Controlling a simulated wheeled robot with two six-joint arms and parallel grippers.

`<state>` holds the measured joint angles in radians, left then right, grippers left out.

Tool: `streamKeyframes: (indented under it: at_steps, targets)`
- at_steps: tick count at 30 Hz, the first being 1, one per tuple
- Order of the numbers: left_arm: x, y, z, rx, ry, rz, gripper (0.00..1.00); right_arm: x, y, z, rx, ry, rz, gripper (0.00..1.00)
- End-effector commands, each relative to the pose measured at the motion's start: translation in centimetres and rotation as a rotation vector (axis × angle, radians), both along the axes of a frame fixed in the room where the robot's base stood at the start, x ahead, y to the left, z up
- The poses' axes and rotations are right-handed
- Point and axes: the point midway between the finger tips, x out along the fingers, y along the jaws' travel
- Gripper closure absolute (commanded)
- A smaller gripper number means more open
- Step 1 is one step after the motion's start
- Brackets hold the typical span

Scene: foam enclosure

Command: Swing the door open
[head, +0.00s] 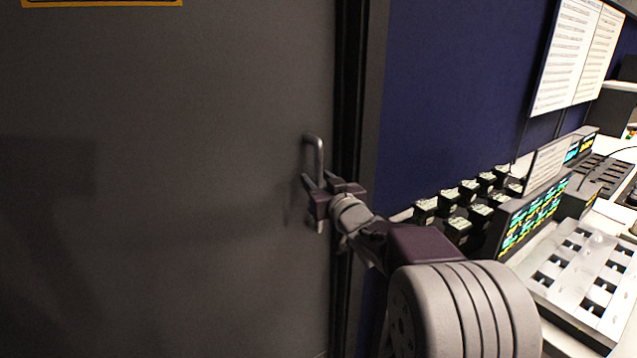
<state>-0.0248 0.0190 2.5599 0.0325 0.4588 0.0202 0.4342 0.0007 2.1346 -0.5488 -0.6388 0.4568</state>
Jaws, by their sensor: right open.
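The dark grey door (170,200) fills the left half of the head view and looks shut against its frame. A metal bar handle (318,150) stands upright near the door's right edge. My right gripper (318,182) is open at the handle, its fingers pointing toward the door on either side of the bar's middle. Whether the fingers touch the bar cannot be told. The gripper hides the middle of the handle; its top bend and lower end show. My left gripper is not in view.
A dark door frame (360,110) runs beside a blue wall (450,90). On the right, a desk holds a panel with lit buttons (530,215), several small black boxes (458,228) and a grey slider console (585,275). Papers (567,50) hang above.

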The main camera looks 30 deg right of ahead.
Motion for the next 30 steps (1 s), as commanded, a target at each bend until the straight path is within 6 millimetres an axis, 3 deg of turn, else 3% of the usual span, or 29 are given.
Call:
streamKeyframes:
  at_steps: [5,10,30]
  targets:
    - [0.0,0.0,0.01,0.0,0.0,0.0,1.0,0.02,0.01,0.01,0.0,0.0,0.0,0.59]
    - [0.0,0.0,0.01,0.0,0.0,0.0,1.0,0.0,0.0,0.01,0.0,0.0,0.0,1.0]
    - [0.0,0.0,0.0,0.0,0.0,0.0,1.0,-0.02,0.0,-0.02,0.0,0.001,0.0,1.0]
